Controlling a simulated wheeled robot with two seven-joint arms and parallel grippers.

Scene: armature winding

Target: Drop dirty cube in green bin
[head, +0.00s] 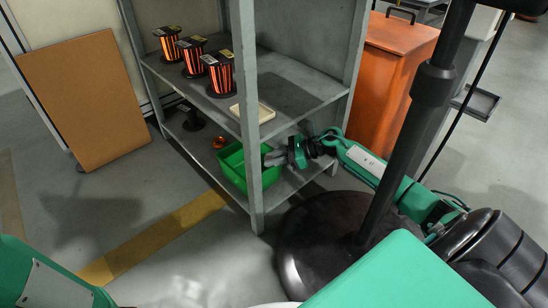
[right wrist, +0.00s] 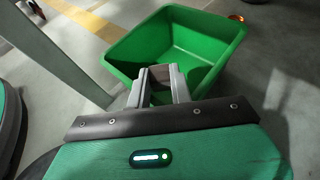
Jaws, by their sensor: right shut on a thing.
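The green bin (head: 232,168) stands on the lower shelf of the grey rack, partly behind a rack post. My right gripper (head: 273,158) reaches in from the right at the bin's right side. In the right wrist view, the gripper (right wrist: 160,85) is shut on a small brownish-grey cube (right wrist: 160,74), with the fingertips at the near rim of the bin (right wrist: 215,32). The visible part of the bin's inside looks empty. The cube is hidden in the head view. My left gripper is not in view.
The grey rack post (head: 247,110) stands in front of the bin. Wire spools (head: 221,74) and a pale tray (head: 252,112) sit on the shelf above. A copper-coloured piece (head: 219,142) and a dark spool (head: 191,117) are beside the bin. An orange cabinet (head: 392,75) stands behind right.

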